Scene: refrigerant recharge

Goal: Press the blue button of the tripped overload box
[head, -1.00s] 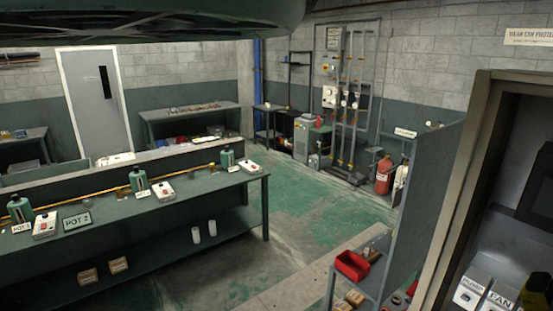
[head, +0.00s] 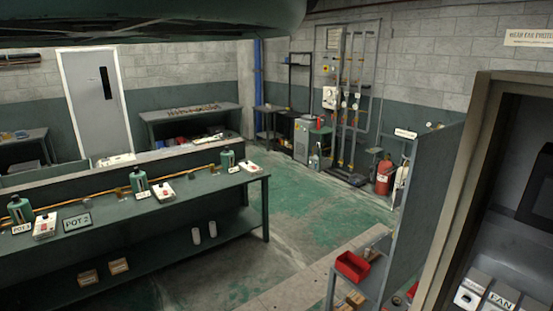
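Inside the open cabinet at the right edge, several pale boxes stand in a row, cut off by the bottom of the head view. One box (head: 502,297) is labelled FAN. The box (head: 471,292) to its left has a white front with a small dark mark. Another box top (head: 531,306) shows at its right. I see no blue button on any of them, and I cannot tell which is tripped. My gripper is not in view.
The cabinet's frame (head: 458,200) stands close at the right. Beside it are a grey-green partition (head: 428,190) and a stand with a red bin (head: 352,266). A long bench (head: 130,222) with bottles and white boxes runs along the left. The green floor (head: 300,205) between is clear.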

